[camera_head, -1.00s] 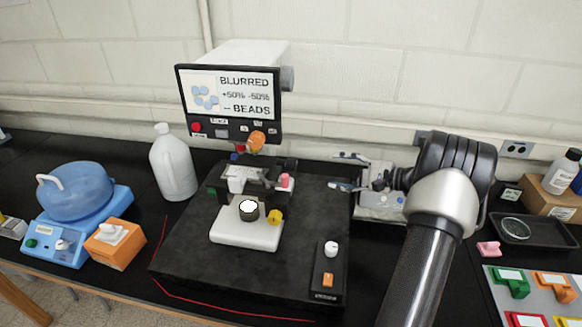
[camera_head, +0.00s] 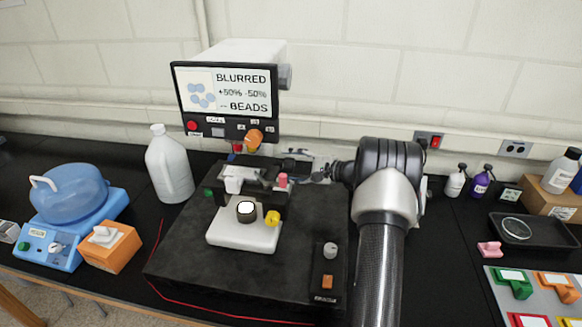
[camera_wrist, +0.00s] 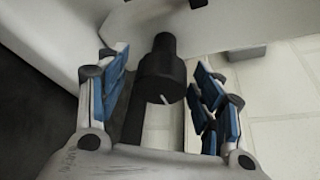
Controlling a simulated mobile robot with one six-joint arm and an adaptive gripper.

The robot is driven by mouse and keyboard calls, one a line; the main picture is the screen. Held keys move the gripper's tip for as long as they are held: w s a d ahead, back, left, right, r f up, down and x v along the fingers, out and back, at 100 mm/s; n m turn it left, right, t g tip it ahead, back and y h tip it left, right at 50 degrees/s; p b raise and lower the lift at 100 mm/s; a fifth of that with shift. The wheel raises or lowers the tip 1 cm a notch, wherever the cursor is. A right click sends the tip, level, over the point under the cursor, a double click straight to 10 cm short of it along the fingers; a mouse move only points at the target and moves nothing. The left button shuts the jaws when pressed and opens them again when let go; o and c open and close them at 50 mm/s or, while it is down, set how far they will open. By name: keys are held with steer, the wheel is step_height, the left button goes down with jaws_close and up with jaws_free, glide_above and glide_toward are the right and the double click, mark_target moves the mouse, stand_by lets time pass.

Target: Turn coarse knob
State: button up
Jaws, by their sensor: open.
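In the wrist view a dark round knob (camera_wrist: 162,80) with a short white mark sticks out from a pale body. My gripper (camera_wrist: 160,68) is open, with blue-padded fingers on either side of the knob and visible gaps to it. In the head view my gripper (camera_head: 312,168) reaches in from the right, at the right side of the instrument behind its black stage (camera_head: 262,190). The knob is not clearly visible there.
An orange knob (camera_head: 254,138) sits below the screen, and a yellow knob (camera_head: 272,218) is at the stage front. A white jug (camera_head: 169,168) and a blue-domed device (camera_head: 68,195) stand left. Small bottles (camera_head: 456,182) and a black tray (camera_head: 525,230) are right.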

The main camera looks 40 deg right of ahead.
steer(key=shift+c, duration=0.2)
steer(key=c, duration=1)
steer(key=m+g+p, duration=0.1)
steer(key=m+p, duration=0.1)
steer(key=p, duration=0.1)
steer(key=shift+r+m+y, duration=0.1)
steer(key=shift+m+y, duration=0.2)
steer(key=shift+m, duration=0.1)
steer(key=shift+m+g+y+p, duration=0.6)
steer(key=shift+m+g+p, duration=0.3)
steer(key=shift+m+p, duration=0.35)
steer(key=shift+m, duration=0.25)
steer(key=o, duration=1)
